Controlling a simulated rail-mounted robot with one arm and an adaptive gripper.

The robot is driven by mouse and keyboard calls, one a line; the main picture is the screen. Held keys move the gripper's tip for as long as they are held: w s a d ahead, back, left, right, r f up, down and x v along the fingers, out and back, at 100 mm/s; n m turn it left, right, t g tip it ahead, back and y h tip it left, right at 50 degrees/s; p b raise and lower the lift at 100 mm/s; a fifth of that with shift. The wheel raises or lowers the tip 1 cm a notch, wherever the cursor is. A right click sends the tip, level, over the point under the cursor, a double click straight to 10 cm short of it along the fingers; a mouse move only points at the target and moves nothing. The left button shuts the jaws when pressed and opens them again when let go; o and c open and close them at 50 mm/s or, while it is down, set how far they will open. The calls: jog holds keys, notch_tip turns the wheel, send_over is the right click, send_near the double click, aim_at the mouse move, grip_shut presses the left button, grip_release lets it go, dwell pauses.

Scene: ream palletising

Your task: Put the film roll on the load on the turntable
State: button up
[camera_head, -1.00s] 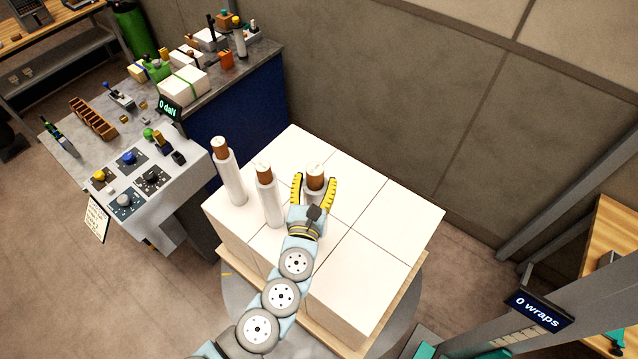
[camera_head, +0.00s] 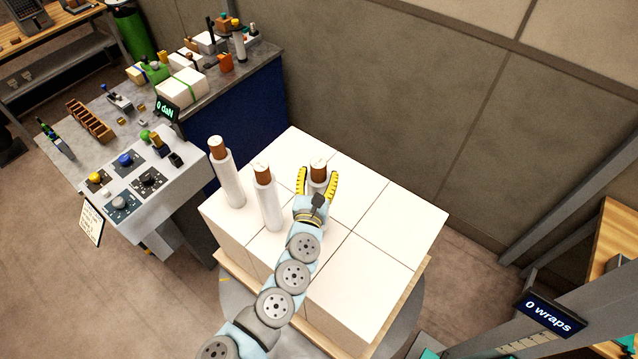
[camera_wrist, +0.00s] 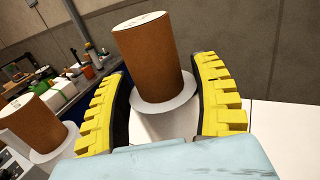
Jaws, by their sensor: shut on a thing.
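My gripper (camera_head: 318,180) is shut on a film roll (camera_head: 318,170), a white roll with a brown core sticking up from its top. In the wrist view the brown core (camera_wrist: 147,62) stands between the two yellow ribbed fingers, leaning slightly. The held roll is over the white block load (camera_head: 395,222) on the turntable (camera_head: 232,300). Its lower part is hidden by my gripper, so I cannot tell whether it touches the load. Two similar rolls, the left one (camera_head: 230,180) and the middle one (camera_head: 268,205), stand near the load's left side.
A control bench (camera_head: 165,190) with knobs and a "0 daN" display (camera_head: 167,108) is at the left. A post with a "0 wraps" display (camera_head: 548,312) is at the lower right. A wall (camera_head: 420,110) rises behind. The load's right top is clear.

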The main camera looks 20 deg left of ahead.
jog(key=shift+w+f+b, duration=0.1)
jog(key=shift+f+b, duration=0.4)
jog(key=shift+f, duration=1.3)
jog(key=o, duration=1.3)
jog(key=shift+c, duration=0.2)
jog(key=shift+r, duration=0.25)
jog(key=v, duration=1.2)
jog(key=shift+b, duration=0.35)
jog(key=shift+f, duration=0.15)
